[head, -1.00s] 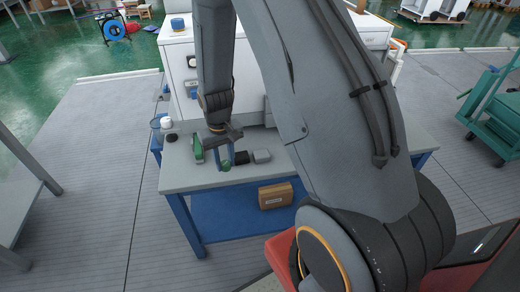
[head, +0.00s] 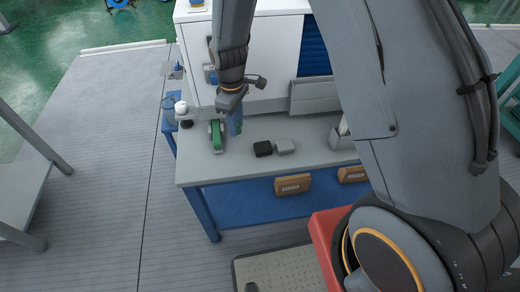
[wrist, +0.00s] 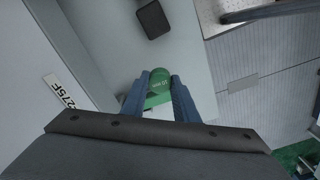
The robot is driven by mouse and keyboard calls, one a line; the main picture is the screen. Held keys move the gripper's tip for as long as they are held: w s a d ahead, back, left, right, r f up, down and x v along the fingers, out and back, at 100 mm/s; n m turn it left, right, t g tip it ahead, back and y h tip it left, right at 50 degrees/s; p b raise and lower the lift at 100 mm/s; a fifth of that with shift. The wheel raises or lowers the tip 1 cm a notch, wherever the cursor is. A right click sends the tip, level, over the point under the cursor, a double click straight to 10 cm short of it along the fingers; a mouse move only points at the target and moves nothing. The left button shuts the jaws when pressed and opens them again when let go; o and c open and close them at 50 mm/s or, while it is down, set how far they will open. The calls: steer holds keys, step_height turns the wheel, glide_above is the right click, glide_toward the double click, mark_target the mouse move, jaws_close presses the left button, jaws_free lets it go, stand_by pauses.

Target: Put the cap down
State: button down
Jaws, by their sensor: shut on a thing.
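My gripper (head: 237,130) points down over the left part of the grey worktable (head: 310,135), above its surface. In the head view the near finger hides the cap. A separate green and dark device (head: 215,138) stands on the table just left of my gripper.
A white cabinet (head: 262,68) stands behind. A white-topped bottle (head: 181,108) is at left. Bare tabletop lies between device and black box.

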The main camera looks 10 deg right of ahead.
mark_target(238, 150)
steer(key=shift+a+f, duration=0.2)
steer(key=shift+f, duration=0.25)
steer(key=shift+f+p, duration=1.4)
steer(key=shift+f, duration=3.05)
steer(key=shift+f, duration=0.1)
steer(key=shift+f, duration=0.1)
steer(key=c, duration=1.4)
jaws_free()
